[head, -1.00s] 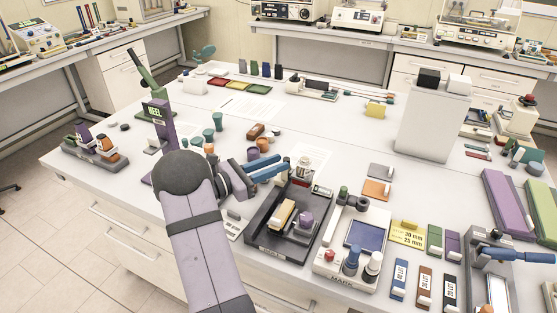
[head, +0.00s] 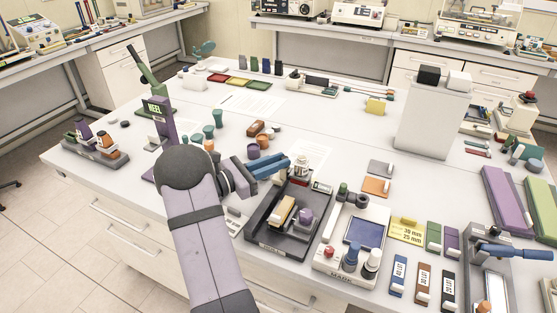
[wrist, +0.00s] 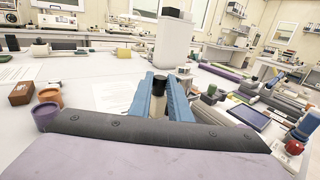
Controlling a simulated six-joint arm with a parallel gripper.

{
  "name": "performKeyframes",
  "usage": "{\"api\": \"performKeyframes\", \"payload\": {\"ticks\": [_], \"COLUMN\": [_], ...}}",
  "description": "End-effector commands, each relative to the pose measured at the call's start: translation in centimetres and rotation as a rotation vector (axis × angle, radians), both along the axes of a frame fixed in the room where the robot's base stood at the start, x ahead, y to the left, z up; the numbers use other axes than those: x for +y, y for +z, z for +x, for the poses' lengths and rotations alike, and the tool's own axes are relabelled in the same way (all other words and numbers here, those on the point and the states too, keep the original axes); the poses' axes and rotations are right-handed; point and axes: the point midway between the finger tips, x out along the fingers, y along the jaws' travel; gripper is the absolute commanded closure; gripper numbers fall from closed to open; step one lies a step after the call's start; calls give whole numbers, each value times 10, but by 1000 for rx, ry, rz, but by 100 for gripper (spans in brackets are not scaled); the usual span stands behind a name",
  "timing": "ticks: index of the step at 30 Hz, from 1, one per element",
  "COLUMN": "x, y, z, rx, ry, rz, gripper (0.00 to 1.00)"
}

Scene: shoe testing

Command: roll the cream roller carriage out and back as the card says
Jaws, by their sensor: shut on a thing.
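My gripper (head: 285,163) is shut on a cream post with a dark top (wrist: 160,95), which stands upright between the blue jaws in the wrist view. In the head view the cream piece (head: 302,166) shows at the fingertips, by the far end of a black tray (head: 262,238). I take it for the roller carriage; its lower part is hard to make out. A yellow card (head: 407,230) reading 30 mm and 25 mm lies to the right.
A cream console (head: 330,262) with a blue screen and knobs stands right of the tray. Small cups and an orange-brown block (head: 257,128) are left of the gripper. A tall white box (head: 432,125) stands at the back right. The table's middle back is fairly clear.

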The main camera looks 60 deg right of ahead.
Motion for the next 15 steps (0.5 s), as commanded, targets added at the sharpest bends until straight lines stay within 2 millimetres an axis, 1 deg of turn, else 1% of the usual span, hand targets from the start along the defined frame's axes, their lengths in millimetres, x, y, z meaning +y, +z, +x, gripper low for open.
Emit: {"api": "performKeyframes", "payload": {"ticks": [5, 15], "x": [30, 101], "y": [1, 1], "z": [1, 1], "rx": [3, 2], "ry": [4, 5], "rz": [2, 2], "gripper": [100, 100]}}
